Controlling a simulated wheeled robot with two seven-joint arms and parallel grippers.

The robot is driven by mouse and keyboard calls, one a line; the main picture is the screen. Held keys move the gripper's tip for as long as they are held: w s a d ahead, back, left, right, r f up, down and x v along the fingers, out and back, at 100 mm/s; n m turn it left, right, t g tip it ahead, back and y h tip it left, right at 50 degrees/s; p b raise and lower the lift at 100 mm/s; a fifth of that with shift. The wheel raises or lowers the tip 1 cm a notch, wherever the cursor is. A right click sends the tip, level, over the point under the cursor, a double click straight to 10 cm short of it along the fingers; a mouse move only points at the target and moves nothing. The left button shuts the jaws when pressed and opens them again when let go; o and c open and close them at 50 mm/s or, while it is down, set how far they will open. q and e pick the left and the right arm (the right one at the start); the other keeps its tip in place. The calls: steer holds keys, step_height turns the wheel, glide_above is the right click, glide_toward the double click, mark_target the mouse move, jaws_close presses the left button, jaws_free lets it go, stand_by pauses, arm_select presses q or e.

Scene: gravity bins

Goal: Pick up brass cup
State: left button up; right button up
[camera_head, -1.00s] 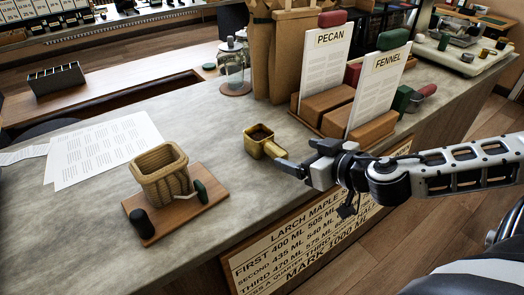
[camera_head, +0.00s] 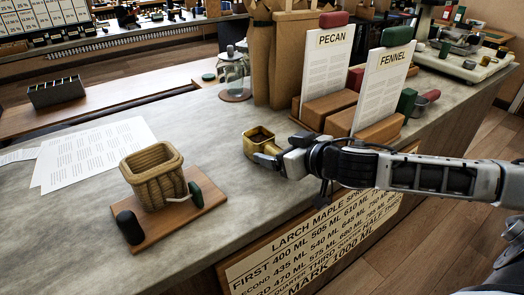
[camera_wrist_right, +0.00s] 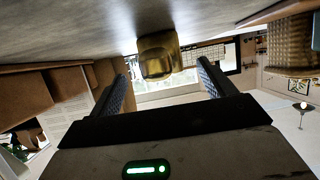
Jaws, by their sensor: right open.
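The brass cup (camera_head: 259,137) stands upright on the grey counter, left of the sign holders; I can see its open top, and its contents look dark. My right gripper (camera_head: 266,160) is at the cup's near right side in the head view, low over the counter. In the right wrist view the cup (camera_wrist_right: 158,58) shows ahead of the gap between the two open fingers (camera_wrist_right: 166,85), nearer the left finger. I cannot tell whether a finger touches it. My left gripper is not in view.
A wicker basket (camera_head: 153,175) on a wooden board (camera_head: 190,213) stands at the left front. Wooden blocks hold PECAN (camera_head: 327,72) and FENNEL (camera_head: 383,90) cards close behind my right arm. Paper bags (camera_head: 287,62) and a glass jar (camera_head: 233,76) stand behind the cup.

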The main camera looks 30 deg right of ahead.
steer(key=shift+x, duration=1.05)
steer(key=shift+w+a+f, duration=0.1)
steer(key=shift+w+f, duration=0.05)
steer(key=shift+w, duration=0.2)
steer(key=c, duration=1.5)
